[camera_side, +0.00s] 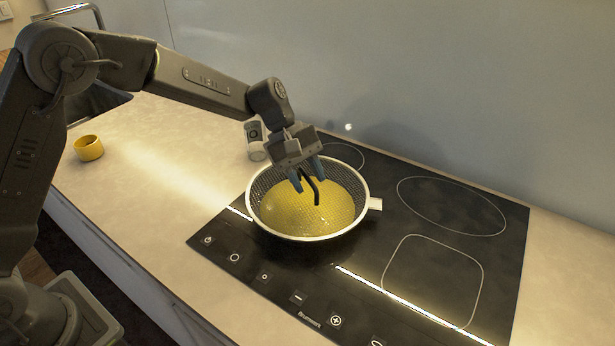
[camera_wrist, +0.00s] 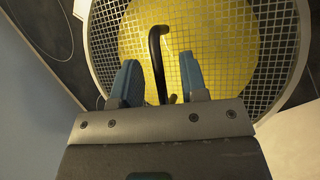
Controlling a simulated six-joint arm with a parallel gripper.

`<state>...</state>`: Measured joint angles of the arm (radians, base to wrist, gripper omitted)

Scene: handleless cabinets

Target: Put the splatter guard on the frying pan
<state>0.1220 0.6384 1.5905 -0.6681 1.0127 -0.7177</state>
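The splatter guard (camera_side: 258,212) is a round mesh with a pale metal rim and a bent black handle (camera_side: 313,186) at its middle. It lies over a yellow round surface that shows through the mesh, apparently the frying pan (camera_side: 305,212), on the cooktop. Whether the rim rests on the pan I cannot tell. My gripper (camera_side: 307,181) is just above the mesh, its two blue fingers on either side of the black handle. In the wrist view, the handle (camera_wrist: 157,62) stands between the fingers with gaps on both sides. The gripper looks open, not closed on the handle.
A pale tab (camera_side: 375,204) sticks out at the rim's right. The black cooktop (camera_side: 460,255) has free room to the right. A clear-and-white jar (camera_side: 255,142) stands behind, close to my wrist. A yellow cup (camera_side: 89,148) sits far left on the counter; a wall runs along the back.

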